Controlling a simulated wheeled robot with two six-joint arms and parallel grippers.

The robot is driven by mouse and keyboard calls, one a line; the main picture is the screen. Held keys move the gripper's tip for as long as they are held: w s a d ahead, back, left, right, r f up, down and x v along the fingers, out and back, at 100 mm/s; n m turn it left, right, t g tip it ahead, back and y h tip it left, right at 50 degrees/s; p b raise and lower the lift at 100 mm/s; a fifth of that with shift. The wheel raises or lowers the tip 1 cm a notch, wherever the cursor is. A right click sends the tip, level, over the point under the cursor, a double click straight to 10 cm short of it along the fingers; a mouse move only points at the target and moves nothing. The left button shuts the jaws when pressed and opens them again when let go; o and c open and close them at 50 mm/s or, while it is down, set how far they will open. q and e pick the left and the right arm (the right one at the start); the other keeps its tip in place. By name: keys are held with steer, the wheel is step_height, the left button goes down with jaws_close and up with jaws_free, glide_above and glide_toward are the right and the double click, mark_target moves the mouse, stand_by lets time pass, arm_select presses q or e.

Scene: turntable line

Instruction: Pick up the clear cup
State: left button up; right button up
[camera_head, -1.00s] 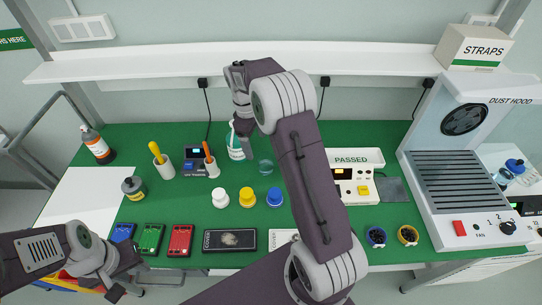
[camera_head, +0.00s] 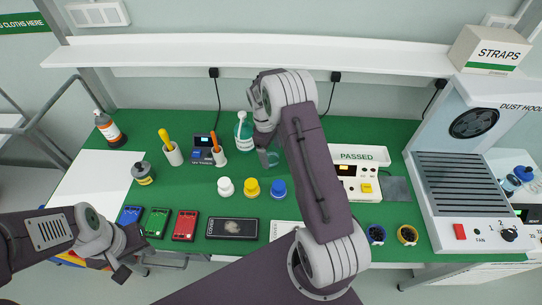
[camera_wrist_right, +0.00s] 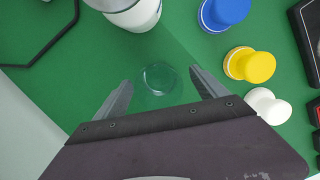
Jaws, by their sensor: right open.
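The clear cup (camera_head: 273,158) stands on the green bench mat, partly hidden behind my right gripper in the head view. In the right wrist view the see-through cup (camera_wrist_right: 160,77) shows as a round rim between the two fingers. My right gripper (camera_wrist_right: 161,84) is open, with one finger on each side of the cup; I cannot tell whether either touches it. It also shows in the head view (camera_head: 267,153). My left gripper (camera_head: 129,272) hangs empty off the front left of the bench, its fingers apart.
A white-and-teal bottle (camera_head: 243,131) stands close behind the cup. White (camera_head: 225,187), yellow (camera_head: 251,187) and blue (camera_head: 278,188) capped pieces stand in front. A white box with a display (camera_head: 359,186) is to the right. A shelf (camera_head: 270,56) runs above the back.

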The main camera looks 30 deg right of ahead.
steer(key=shift+s+d+f, duration=0.1)
steer(key=shift+f, duration=0.6)
steer(key=shift+d+f, duration=0.2)
steer(key=shift+f, duration=0.25)
steer(key=shift+a+r, duration=0.1)
steer(key=c, duration=1.5)
steer(key=shift+c, duration=0.2)
steer(key=shift+r, duration=0.7)
step_height(320, 180, up, 3)
steer(key=shift+f+b, duration=0.1)
steer(key=shift+b, duration=0.2)
steer(key=s+a+r+b, duration=0.1)
steer(key=s+a+r, duration=0.5)
steer(key=s, duration=0.3)
steer(key=shift+s+r, duration=0.4)
